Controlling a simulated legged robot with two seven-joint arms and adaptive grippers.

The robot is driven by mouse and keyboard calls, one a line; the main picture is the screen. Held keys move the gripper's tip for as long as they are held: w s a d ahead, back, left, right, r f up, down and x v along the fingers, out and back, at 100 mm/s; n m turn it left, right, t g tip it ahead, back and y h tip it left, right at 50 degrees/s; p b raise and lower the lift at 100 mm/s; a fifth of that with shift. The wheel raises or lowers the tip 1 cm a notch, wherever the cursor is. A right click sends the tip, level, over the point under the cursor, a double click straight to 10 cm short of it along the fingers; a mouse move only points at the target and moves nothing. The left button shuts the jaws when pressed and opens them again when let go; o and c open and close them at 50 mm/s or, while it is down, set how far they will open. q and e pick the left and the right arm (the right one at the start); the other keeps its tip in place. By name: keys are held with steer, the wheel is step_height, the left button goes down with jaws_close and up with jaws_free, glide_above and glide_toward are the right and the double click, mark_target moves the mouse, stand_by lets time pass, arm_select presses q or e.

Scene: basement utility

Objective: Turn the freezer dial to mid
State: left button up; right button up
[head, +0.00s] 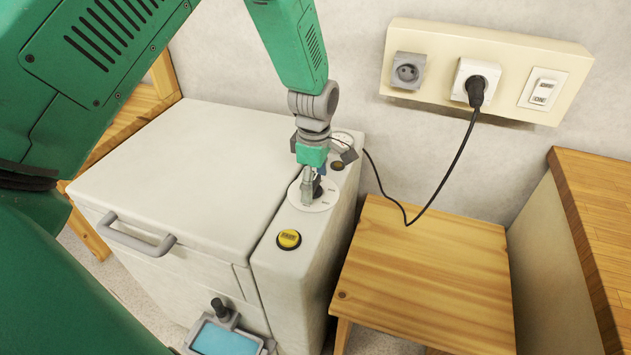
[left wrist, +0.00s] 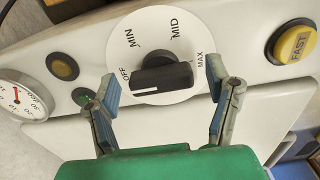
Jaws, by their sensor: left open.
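The freezer dial is a white disc (head: 322,204) on the narrow top panel of the white chest freezer (head: 210,165). In the left wrist view the dial disc (left wrist: 160,24) reads OFF, MIN, MID and MAX. Its black knob (left wrist: 162,80) lies crosswise, with the white mark at its left end, nearest the OFF label. My left gripper (head: 311,186) is over the dial. In the left wrist view the open left gripper (left wrist: 163,78) has one blue-padded finger on each side of the knob, with gaps showing. My right gripper is not in view.
A yellow FAST button (head: 289,239) is on the panel in front of the dial. A round gauge (left wrist: 22,97) and dark button (left wrist: 62,66) are on its other side. A wooden stool (head: 425,270) stands right of the freezer. A black cord (head: 450,170) hangs from the wall socket.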

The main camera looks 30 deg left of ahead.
arm_select(q)
steer(key=shift+a, duration=0.15)
steer(key=shift+c, duration=1.2)
steer(key=shift+a, duration=0.2)
steer(key=c, duration=0.9)
steer(key=shift+d, duration=0.15)
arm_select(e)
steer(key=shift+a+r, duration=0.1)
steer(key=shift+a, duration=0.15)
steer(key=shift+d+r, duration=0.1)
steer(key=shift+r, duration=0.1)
